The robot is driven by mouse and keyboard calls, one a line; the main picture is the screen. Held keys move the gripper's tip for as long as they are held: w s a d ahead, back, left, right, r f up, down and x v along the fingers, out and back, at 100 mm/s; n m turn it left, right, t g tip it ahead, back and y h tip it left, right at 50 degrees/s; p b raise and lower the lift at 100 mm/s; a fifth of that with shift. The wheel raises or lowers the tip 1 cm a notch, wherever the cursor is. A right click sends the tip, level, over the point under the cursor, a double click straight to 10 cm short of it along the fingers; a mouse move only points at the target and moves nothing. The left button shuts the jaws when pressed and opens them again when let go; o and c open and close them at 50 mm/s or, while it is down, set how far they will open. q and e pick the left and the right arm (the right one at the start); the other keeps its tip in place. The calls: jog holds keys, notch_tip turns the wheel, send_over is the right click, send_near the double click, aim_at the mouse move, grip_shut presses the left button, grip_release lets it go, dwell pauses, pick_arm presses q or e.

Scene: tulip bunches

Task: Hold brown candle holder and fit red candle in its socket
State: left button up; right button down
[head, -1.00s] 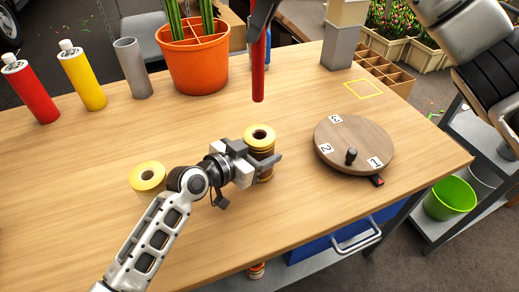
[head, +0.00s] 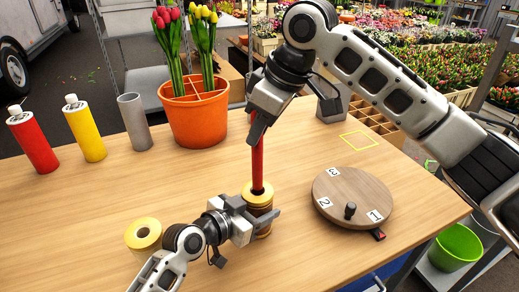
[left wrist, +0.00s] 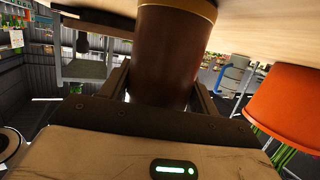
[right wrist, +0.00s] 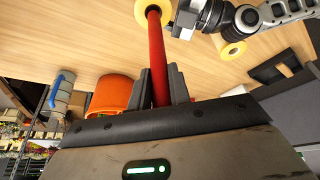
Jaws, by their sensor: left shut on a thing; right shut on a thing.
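The brown candle holder (head: 259,222) stands on the table with a yellow top rim and a dark socket. My left gripper (head: 262,218) is shut around its side; the brown body also fills the jaws in the left wrist view (left wrist: 172,60). The red candle (head: 257,165) is upright, its lower end at the socket of the holder. How deep it sits in the socket I cannot tell. My right gripper (head: 256,130) is shut on the candle's upper part, and the candle (right wrist: 157,55) runs from its jaws to the yellow rim in the right wrist view.
A second yellow-topped holder (head: 143,233) stands left of my left gripper. A round wooden turntable (head: 345,190) with numbers is at right. An orange pot (head: 197,122) with tulips, a grey cylinder (head: 134,122), a yellow bottle (head: 86,128) and a red bottle (head: 33,140) line the back.

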jog(key=shift+f, duration=2.05)
jog(key=c, duration=1.3)
grip_release()
jog(key=shift+f, duration=0.15)
jog(key=v, duration=1.2)
pick_arm(q)
jog(key=o, duration=1.2)
